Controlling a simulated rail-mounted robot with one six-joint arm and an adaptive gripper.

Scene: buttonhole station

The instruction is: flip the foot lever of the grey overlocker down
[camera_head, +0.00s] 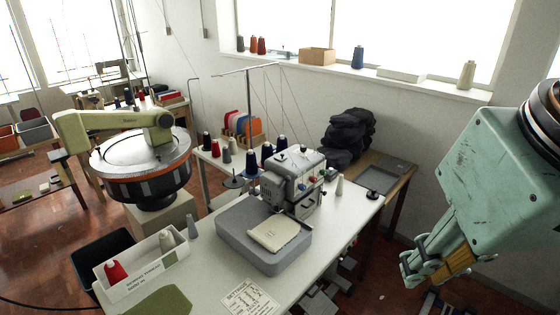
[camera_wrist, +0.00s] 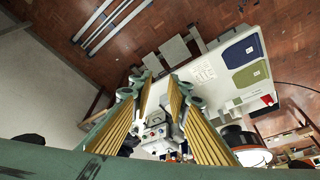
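The grey overlocker (camera_head: 292,183) stands on the white table, with coloured knobs on its front and a large grey bed holding a cream cloth piece (camera_head: 272,233). In the wrist view the overlocker (camera_wrist: 155,132) shows between my fingers, well beyond them. Its foot lever is too small to make out in either view. My gripper (camera_head: 428,267) is to the right of the table, apart from the overlocker. In the wrist view my gripper (camera_wrist: 160,88) has its yellow-padded fingers spread, with nothing between them.
The white table (camera_head: 215,285) carries a settings sheet (camera_head: 250,299) and a white bin (camera_head: 143,268) with cones. A thread stand with cones rises behind the overlocker. Black folded cloth (camera_head: 348,138) lies behind it on the right. A green-armed machine (camera_head: 140,160) stands left. Open floor lies right of the table.

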